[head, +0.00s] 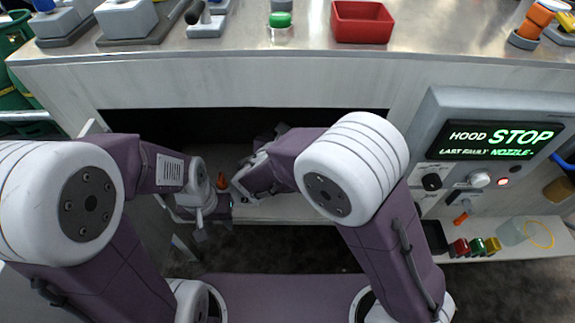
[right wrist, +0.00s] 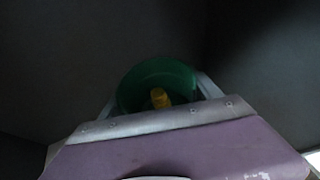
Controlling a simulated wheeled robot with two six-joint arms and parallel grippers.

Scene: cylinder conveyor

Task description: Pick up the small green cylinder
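A small green round-topped piece (head: 281,20) stands upright near the front edge of the bench, left of a red tray; I take it for the green cylinder. My left gripper (head: 188,222) hangs low in front of the bench, well below and left of it; its fingers look apart and empty. My right gripper (head: 238,180) is also low, under the bench top, partly hidden by its own arm. In the right wrist view its fingers (right wrist: 157,98) are apart, with nothing held between them. A green round container (right wrist: 165,75) with something yellow inside shows beyond them.
The bench top (head: 235,43) is bare around the green piece. The red tray (head: 362,22) stands right of it, grey fixtures (head: 127,18) left. A control panel (head: 495,150) reading "HOOD STOP" stands at right, above a shelf with small coloured blocks. The bench's front edge rises above my grippers.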

